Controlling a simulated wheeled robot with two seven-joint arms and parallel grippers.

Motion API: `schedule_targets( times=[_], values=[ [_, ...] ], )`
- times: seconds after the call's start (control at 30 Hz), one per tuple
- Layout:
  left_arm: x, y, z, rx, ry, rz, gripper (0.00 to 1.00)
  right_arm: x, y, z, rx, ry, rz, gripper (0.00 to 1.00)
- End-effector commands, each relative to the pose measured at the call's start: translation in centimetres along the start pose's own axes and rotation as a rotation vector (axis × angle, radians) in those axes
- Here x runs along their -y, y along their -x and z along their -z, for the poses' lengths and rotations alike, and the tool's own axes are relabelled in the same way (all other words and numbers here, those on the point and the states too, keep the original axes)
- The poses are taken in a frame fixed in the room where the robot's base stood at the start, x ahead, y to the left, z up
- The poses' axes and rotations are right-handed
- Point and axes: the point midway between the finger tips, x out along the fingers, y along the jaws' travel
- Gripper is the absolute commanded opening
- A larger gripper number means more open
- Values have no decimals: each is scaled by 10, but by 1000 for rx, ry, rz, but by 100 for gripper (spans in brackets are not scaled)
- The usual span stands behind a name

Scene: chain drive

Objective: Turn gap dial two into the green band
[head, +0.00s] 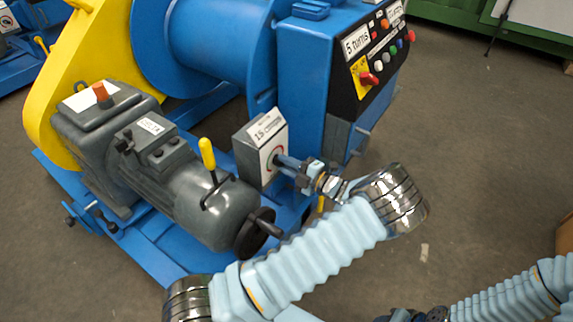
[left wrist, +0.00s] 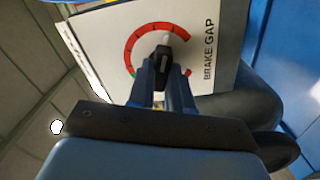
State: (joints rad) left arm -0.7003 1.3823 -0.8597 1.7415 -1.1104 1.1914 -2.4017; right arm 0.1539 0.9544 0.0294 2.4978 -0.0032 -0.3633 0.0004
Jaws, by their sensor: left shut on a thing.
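The dial (head: 272,160) is on the front of a small grey box (head: 247,150) beside the blue machine. In the left wrist view its white face (left wrist: 100,40) reads BRAKE GAP and carries a mostly red ring (left wrist: 131,44), with a small green part at the ring's lower left end. My left gripper (head: 283,161) reaches the dial from the right. In the left wrist view its fingers (left wrist: 164,72) are shut on the black knob (left wrist: 162,58). A pale pointer mark (left wrist: 167,38) shows above the knob, towards the red. The fingers hide the lower part of the dial.
A grey motor (head: 180,170) with a yellow-handled lever (head: 207,155) and a black handwheel (head: 257,232) stands left of my left gripper. A control panel (head: 375,65) with coloured buttons is above right. Open floor (head: 480,150) lies to the right.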

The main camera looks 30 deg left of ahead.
Motion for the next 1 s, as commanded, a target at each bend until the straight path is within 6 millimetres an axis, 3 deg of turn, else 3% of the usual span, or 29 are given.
schedule_targets(
  times=[0.37,1.0],
  values=[
    [0,0,0,0,92,2,0,2,4,0,0,1,0,43],
    [3,1,-1,0,657,3,0,6,13,0,1,2,2,43]
  ],
)
